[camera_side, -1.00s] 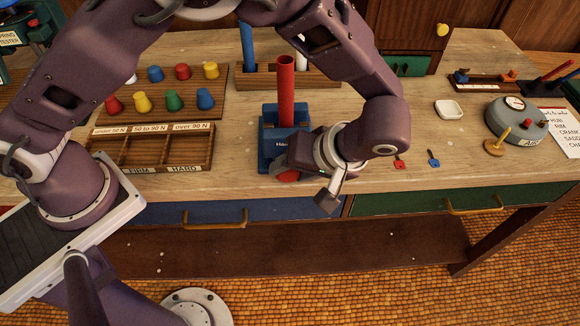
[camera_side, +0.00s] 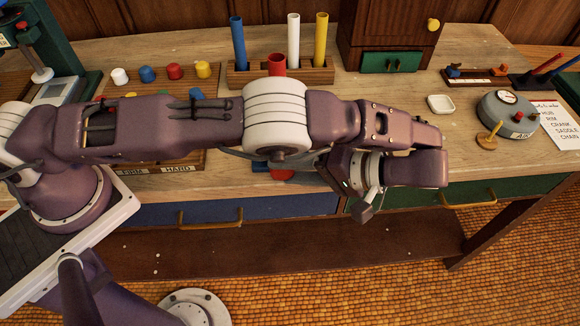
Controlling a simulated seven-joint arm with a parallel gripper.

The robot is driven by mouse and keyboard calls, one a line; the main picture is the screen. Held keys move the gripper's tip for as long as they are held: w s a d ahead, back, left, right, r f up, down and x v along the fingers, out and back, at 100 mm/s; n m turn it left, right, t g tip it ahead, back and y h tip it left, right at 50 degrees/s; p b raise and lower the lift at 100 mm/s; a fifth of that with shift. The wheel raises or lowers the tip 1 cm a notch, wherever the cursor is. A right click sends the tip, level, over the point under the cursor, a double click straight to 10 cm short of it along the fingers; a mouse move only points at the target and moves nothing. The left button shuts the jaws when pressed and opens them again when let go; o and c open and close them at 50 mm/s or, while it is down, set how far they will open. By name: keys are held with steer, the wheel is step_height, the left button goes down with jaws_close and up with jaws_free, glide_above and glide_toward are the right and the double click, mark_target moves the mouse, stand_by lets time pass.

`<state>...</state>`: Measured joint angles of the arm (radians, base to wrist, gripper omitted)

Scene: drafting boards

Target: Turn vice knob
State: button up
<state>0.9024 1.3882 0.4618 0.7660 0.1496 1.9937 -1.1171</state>
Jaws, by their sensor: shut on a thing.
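The vice is mostly hidden behind my arm. A bit of its blue body (camera_side: 259,166) and part of its red knob (camera_side: 282,174) show below the arm, near the table's front edge. A red tube (camera_side: 277,62) stands upright behind my arm, with only its top in view. My gripper (camera_side: 318,164) points left toward the knob from the right, low over the table. It is shut on the vice knob, but the arm hides the fingertips and the contact.
A wooden rack (camera_side: 240,73) with blue, white and yellow tubes stands behind. Coloured knobs (camera_side: 173,72) and sorting trays lie left, partly covered by my arm. A white dish (camera_side: 440,104) and a round grey gauge (camera_side: 508,114) stand right. Two drawers with yellow handles (camera_side: 210,218) line the front.

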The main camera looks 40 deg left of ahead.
steer(key=shift+w, duration=0.1)
stand_by(0.3)
steer(key=o, duration=1.4)
steer(key=shift+c, duration=0.2)
